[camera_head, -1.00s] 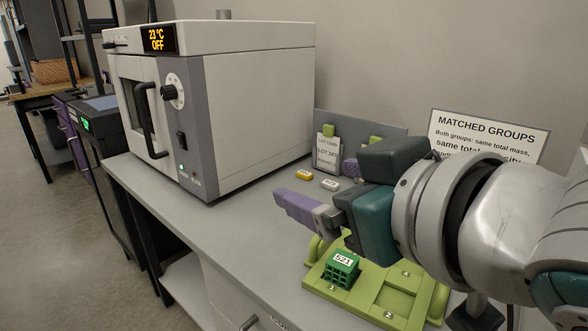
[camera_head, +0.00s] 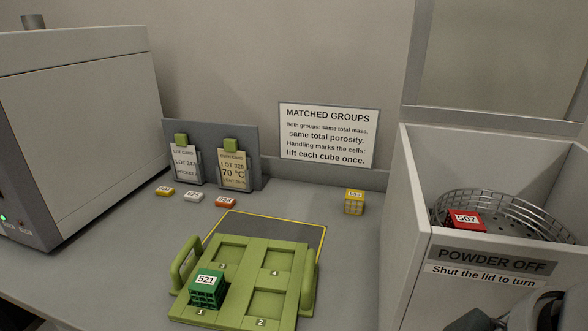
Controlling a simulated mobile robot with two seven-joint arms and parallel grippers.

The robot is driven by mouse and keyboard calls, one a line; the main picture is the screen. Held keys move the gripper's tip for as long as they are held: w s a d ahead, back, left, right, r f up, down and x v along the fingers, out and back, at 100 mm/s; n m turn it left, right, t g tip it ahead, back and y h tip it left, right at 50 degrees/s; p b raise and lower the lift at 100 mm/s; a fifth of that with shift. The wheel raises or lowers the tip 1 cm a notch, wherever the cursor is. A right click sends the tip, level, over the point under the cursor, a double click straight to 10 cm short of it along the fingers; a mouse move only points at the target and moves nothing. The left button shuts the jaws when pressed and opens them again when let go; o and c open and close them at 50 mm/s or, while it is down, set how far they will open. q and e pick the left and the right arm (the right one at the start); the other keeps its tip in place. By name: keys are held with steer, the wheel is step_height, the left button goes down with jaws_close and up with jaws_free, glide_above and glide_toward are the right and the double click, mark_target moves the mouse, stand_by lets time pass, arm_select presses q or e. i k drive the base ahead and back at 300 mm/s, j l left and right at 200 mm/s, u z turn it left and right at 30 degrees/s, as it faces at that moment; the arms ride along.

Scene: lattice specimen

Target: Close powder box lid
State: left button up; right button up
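The powder box (camera_head: 404,235) stands at the right, a grey open-topped box with a front label reading "POWDER OFF" and "Shut the lid to turn". Its lid (camera_head: 505,60), a pale see-through panel in a grey frame, stands raised at the back of the box, with its top cut off by the picture edge. Inside is a round wire basket (camera_head: 525,205) with a red cube (camera_head: 465,219) marked 507. Part of my arm shows at the bottom right corner, in front of the box. Neither gripper's fingers are in view.
A green tray (camera_head: 290,315) holds a green cube (camera_head: 208,289) marked 521. A yellow cube (camera_head: 354,202) stands behind it. Small tags and a card holder (camera_head: 212,135) are at the back left, by the grey oven (camera_head: 85,110). The bench between tray and box is clear.

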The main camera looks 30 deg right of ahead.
mark_target(577, 111)
steer(key=l+z, duration=0.1)
steer(key=z, duration=0.4)
steer(key=i+z, duration=0.1)
steer(key=z, duration=0.4)
steer(key=l+z, duration=0.1)
steer(key=z, duration=0.4)
steer(key=i+z, duration=0.15)
steer(key=z, duration=0.35)
